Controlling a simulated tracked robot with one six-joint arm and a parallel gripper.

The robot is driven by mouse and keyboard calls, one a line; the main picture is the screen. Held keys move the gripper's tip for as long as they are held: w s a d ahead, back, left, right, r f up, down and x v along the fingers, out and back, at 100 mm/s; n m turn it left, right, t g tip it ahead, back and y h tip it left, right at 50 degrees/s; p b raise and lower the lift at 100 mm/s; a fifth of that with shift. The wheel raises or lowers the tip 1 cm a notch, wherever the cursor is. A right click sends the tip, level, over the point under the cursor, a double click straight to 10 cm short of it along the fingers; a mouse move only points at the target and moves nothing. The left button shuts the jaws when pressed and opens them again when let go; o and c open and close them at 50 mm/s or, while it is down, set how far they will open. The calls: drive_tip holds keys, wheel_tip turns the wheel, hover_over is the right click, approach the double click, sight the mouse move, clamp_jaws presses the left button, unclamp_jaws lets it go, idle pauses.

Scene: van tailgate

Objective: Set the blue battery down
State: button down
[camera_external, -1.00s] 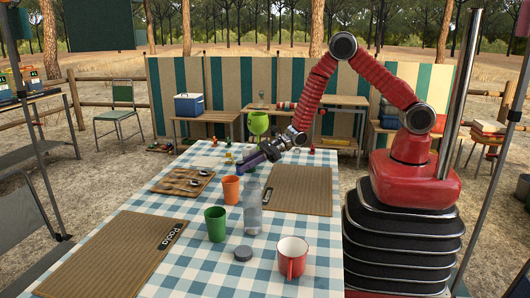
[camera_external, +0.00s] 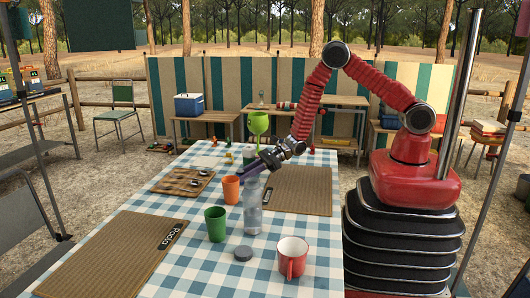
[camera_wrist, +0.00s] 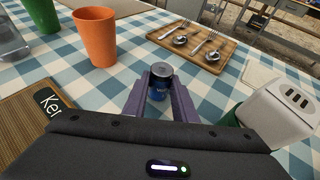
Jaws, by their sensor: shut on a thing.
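The blue battery (camera_wrist: 158,88) is a small cylinder with a dark top, seen in the wrist view between the two purple fingers of my gripper (camera_wrist: 158,94). The fingers are shut on it, and it looks upright. In the external view my gripper (camera_external: 250,166) is over the checked table (camera_external: 190,262), just behind the clear bottle and to the right of the orange cup. I cannot make out the battery there, nor tell whether its base touches the cloth.
An orange cup (camera_wrist: 95,38), a clear bottle (camera_external: 253,218) and a green cup (camera_external: 215,224) stand close by. A wooden cutlery tray (camera_wrist: 240,48) lies beyond. A white slotted object (camera_wrist: 282,105) is right of the fingers. A mat (camera_external: 300,200) lies at right.

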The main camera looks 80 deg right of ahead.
drive_tip(key=shift+f, duration=0.1)
drive_tip(key=c, duration=1.4)
unclamp_jaws()
drive_tip(key=shift+c, duration=0.2)
drive_tip(key=shift+s+d+r, duration=0.35)
drive_tip(key=shift+s, duration=0.05)
drive_tip(key=v, duration=1.1)
drive_tip(key=shift+a, duration=0.15)
